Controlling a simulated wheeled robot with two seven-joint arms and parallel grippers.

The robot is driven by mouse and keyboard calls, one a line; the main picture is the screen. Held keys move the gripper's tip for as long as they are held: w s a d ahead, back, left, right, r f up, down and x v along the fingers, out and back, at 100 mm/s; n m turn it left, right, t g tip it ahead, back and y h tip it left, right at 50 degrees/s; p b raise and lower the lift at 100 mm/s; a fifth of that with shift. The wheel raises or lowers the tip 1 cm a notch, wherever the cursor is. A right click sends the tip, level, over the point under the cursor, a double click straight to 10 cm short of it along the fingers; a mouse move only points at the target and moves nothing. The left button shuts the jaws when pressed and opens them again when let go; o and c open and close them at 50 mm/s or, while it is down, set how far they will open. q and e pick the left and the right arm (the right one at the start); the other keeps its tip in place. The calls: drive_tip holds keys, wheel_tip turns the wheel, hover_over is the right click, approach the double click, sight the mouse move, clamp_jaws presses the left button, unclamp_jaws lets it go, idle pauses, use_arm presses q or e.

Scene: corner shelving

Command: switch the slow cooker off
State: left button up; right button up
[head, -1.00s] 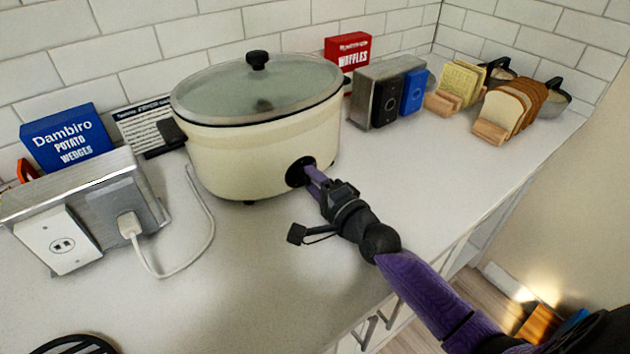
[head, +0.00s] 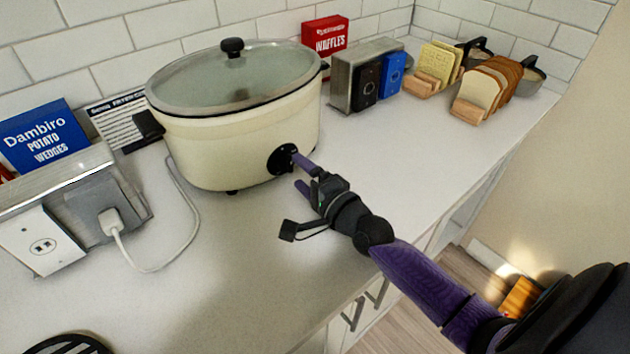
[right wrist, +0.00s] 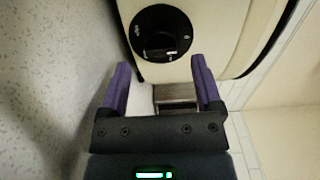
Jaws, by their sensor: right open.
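The cream slow cooker (head: 205,140) stands on the counter with its glass lid (head: 235,72) on. Its round black dial (head: 281,159) is on the front, low on the right; it also shows in the right wrist view (right wrist: 160,33), with small white marks too blurred to read. My right gripper (head: 300,174) is open and empty in front of the dial, with its purple fingers apart. In the right wrist view the gripper's fingertips (right wrist: 158,75) are just short of the dial, which lies ahead between them and toward the left one. My left gripper is not in view.
A white plug (head: 110,222) sits in the metal outlet box (head: 70,205), its cord looping on the counter. Blue potato wedges box (head: 45,140) stands behind it. Metal holder (head: 345,80), toast racks (head: 470,108) and pans line the right back.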

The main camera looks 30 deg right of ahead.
drive_tip(key=s, duration=0.5)
drive_tip(key=s+d, duration=0.1)
drive_tip(key=s, duration=0.2)
drive_tip(key=shift+p, duration=0.35)
drive_tip(key=shift+r, duration=0.1)
